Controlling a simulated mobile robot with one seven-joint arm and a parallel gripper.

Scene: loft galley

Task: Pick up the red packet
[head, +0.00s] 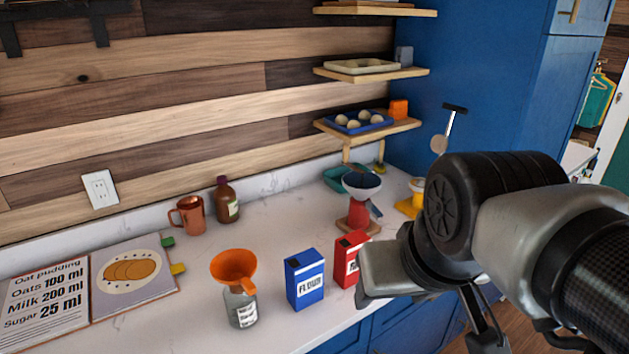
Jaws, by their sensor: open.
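The red packet (349,257) stands upright on the pale counter, just right of a blue packet labelled flour (305,279). Its front has a white label, partly hidden by my arm. My gripper (388,272) is in front and to the right of the red packet, and its body overlaps the packet's lower right side in this view. The fingertips do not show clearly. The gripper is open, and nothing shows held in it. I cannot tell how far it is from the packet.
A jar (240,306) with an orange funnel (234,268) stands left of the blue packet. A red scale-like device (358,212) stands behind the red packet. A copper mug (188,215), brown bottle (227,200) and open recipe book (133,277) are farther left.

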